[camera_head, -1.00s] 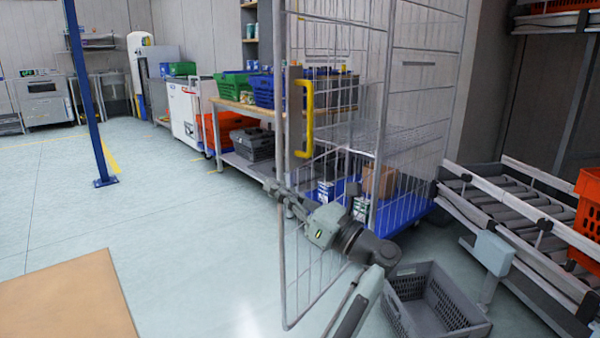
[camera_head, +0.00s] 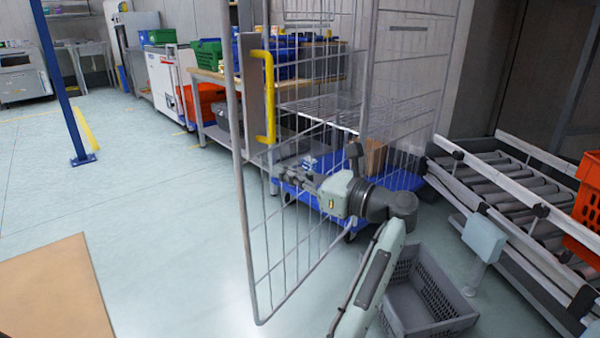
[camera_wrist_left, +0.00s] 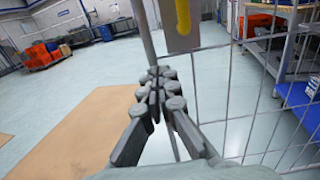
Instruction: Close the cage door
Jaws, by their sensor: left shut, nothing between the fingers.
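The cage door (camera_head: 243,190) is a wire-mesh panel with a yellow handle (camera_head: 268,95). It stands open, its free edge swung out to the left of the wire cage (camera_head: 405,90). My left gripper (camera_head: 283,174) is shut and empty, below the handle at the door's mesh. In the left wrist view, the shut fingers (camera_wrist_left: 158,76) point at the door's edge post, with the mesh (camera_wrist_left: 250,115) to the right and the handle (camera_wrist_left: 183,17) above. I cannot tell whether the fingers touch the door. My right gripper is not in view.
The cage has a blue base (camera_head: 400,180) with a cardboard box (camera_head: 375,155) on it. A grey crate (camera_head: 425,300) lies on the floor near my left arm. A roller conveyor (camera_head: 510,185) stands at right. The floor at left is clear beside a blue post (camera_head: 62,90).

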